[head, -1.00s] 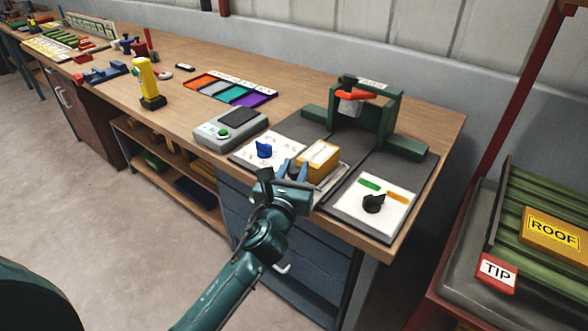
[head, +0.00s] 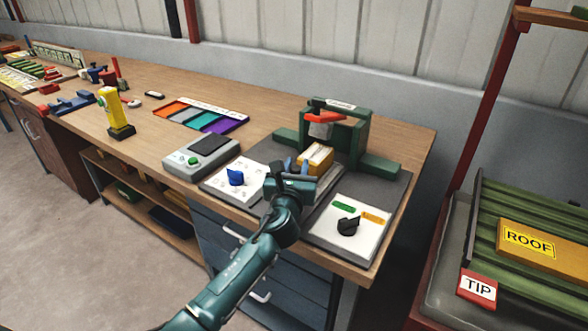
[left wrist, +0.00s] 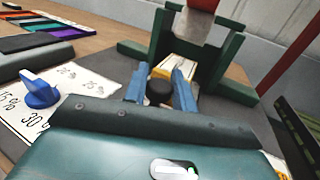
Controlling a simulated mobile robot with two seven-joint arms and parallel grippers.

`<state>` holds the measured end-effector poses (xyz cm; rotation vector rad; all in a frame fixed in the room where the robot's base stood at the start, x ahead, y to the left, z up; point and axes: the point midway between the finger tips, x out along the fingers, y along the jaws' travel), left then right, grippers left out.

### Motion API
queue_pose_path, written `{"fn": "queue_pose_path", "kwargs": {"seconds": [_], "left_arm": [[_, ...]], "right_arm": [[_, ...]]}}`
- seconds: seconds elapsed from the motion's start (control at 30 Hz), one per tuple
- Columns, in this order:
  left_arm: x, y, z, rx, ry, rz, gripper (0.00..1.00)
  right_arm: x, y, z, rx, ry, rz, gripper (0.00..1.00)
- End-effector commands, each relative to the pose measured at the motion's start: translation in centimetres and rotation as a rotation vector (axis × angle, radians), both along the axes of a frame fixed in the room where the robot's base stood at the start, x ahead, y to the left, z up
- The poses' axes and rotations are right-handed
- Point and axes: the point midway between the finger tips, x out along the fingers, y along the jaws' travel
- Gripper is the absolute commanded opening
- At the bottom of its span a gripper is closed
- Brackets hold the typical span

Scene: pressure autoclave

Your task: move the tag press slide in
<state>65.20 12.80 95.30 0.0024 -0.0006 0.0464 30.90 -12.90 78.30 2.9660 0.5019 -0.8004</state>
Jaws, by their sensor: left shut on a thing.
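The tag press (head: 338,132) is a dark green frame with a red part at its top, at the back of a dark mat. Its slide (head: 316,158) is a yellow block with a pale top, on a track in front of the frame. My left gripper (head: 296,166) is at the slide's front end. In the left wrist view, the blue fingers (left wrist: 160,90) are shut around a round black knob (left wrist: 160,93) on the slide's front. The slide's far end (left wrist: 180,66) reaches between the press uprights. My right gripper is not in view.
A white panel with a blue knob (head: 236,177) lies left of the slide, and one with a black knob (head: 348,226) lies right. A grey box with a green button (head: 193,161) and a coloured tray (head: 200,117) stand further left. A ROOF block (head: 543,246) is far right.

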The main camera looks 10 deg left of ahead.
Motion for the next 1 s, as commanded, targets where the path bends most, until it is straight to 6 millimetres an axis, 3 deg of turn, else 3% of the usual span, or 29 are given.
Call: {"fn": "queue_pose_path", "kwargs": {"seconds": [0.03, 0.07, 0.3, 0.67, 1.0], "left_arm": [[0.0, -0.2, 0.2, -0.005, -0.003, -0.005, 0.00], [0.0, -0.2, 0.2, -0.005, -0.003, -0.005, 0.27], [0.0, -0.1, 0.1, -0.004, -0.002, -0.004, 0.47], [-0.8, -0.1, 0.0, -0.003, -0.001, -0.003, 0.47], [-7.7, -0.4, 0.1, -0.004, -0.001, -0.004, 0.47]], "right_arm": [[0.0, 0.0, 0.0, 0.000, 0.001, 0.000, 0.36], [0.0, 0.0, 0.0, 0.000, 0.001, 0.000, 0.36], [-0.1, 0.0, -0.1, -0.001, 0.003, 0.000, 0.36], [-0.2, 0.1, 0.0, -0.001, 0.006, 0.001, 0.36], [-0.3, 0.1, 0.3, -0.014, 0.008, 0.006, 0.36]]}}
